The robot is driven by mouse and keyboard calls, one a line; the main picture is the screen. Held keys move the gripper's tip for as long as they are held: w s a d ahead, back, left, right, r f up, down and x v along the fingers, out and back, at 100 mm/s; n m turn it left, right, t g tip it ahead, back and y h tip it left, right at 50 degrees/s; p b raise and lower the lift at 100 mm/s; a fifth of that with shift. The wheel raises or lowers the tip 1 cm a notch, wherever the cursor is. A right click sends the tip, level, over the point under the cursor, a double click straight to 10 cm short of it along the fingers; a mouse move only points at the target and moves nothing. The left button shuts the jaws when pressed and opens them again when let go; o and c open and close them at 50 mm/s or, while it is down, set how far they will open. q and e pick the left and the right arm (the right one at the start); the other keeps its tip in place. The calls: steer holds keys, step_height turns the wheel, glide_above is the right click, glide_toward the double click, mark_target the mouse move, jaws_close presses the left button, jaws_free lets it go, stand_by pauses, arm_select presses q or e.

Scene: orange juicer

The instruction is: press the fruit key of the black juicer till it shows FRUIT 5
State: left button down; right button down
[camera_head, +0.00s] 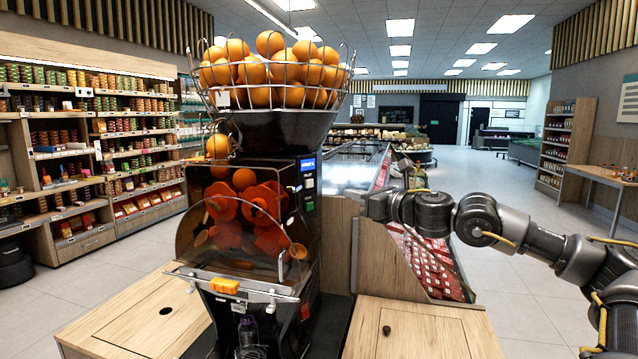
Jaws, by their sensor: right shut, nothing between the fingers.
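The black juicer (277,132) stands in the middle left, with a wire basket of oranges (270,72) on top and orange squeezing drums (262,203) behind a clear cover. Its small blue display (307,164) is on the right side of the front. The text there is too small to read. A narrow key panel (308,186) sits below the display, and I cannot make out the fruit key. My right gripper (367,204) is shut and empty, to the right of the panel and apart from it, pointing left. My left gripper is out of view.
A wooden counter (120,318) lies around the juicer's base, with another wooden top (425,335) at right. A chilled display case (352,165) runs behind. Stocked shelves (100,130) stand at left. The floor (520,290) at right is open.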

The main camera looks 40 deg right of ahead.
mark_target(311, 184)
steer(key=w+p, duration=0.2)
steer(key=w, duration=0.1)
steer(key=w+p, duration=0.2)
steer(key=w, duration=0.2)
steer(key=w+a+p, duration=0.1)
steer(key=w+p, duration=0.2)
steer(key=w, duration=0.1)
steer(key=shift+w+r, duration=0.15)
steer(key=shift+w, duration=0.6)
